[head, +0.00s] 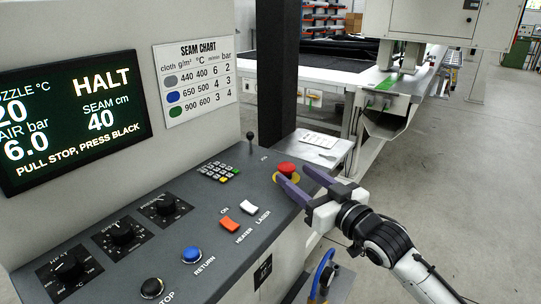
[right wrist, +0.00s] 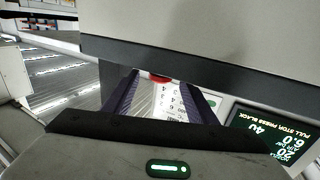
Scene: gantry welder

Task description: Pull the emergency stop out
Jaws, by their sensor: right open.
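The emergency stop (head: 286,168) is a red mushroom button on a yellow base, at the right end of the sloping dark control panel (head: 213,213). My right gripper (head: 292,174) has its two purple fingers apart, with the tips at the button, one to each side of it in the picture. In the right wrist view, the red button (right wrist: 158,78) shows between the open fingertips (right wrist: 160,82), partly cut off by the panel edge. I cannot tell whether the fingers touch it. The screen (head: 75,115) reads HALT and "PULL STOP, PRESS BLACK". My left gripper is not in view.
The panel also holds a keypad (head: 218,172), an orange switch (head: 229,224), a white switch (head: 249,207), a blue button (head: 192,254), a black button (head: 152,287) and several knobs. A short lever (head: 250,137) stands behind the keypad. Open floor (head: 460,170) lies right.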

